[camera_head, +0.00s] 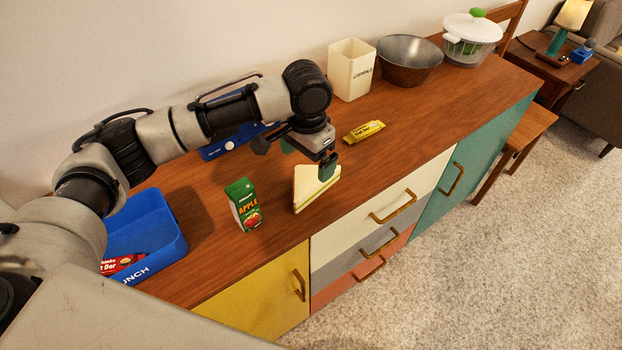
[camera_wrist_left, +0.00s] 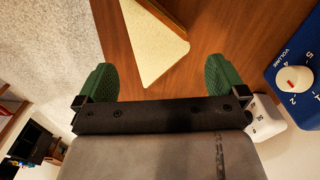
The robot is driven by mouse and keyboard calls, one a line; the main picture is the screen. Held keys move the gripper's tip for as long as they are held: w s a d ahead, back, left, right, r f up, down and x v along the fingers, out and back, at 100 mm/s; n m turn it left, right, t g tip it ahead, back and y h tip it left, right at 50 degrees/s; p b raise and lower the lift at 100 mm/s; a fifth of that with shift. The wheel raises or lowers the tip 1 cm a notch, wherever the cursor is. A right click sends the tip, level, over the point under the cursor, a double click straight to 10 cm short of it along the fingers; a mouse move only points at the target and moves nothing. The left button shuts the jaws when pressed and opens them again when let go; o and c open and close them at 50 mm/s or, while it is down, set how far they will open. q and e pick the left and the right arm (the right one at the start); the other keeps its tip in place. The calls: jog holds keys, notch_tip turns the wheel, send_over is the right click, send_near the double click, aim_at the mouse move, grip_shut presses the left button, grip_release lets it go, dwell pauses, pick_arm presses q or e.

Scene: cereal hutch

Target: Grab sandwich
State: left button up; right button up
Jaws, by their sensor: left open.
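The sandwich (camera_head: 313,187) is a pale triangular wedge standing on the wooden top of the hutch, near its front edge. In the left wrist view the sandwich (camera_wrist_left: 155,42) lies ahead of and partly between the green fingertips. My left gripper (camera_head: 308,160) is above and just behind the sandwich in the head view, its fingers pointing down. In the left wrist view the left gripper (camera_wrist_left: 163,80) is open, with nothing between its green pads. I cannot tell whether a finger touches the sandwich. My right gripper is not in view.
A green apple juice carton (camera_head: 244,204) stands left of the sandwich. A blue lunch box (camera_head: 150,235) holds a red-wrapped bar. A yellow bar (camera_head: 364,131), a utensil holder (camera_head: 351,70) and a dark bowl (camera_head: 408,62) are farther right. A blue device (camera_wrist_left: 295,80) lies behind my arm.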

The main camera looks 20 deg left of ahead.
aim_at(307, 174)
pick_arm(q)
notch_tip(307, 174, down, 8)
jog(key=shift+w+r, duration=0.1)
jog(key=shift+r, duration=0.15)
jog(key=c, duration=0.5)
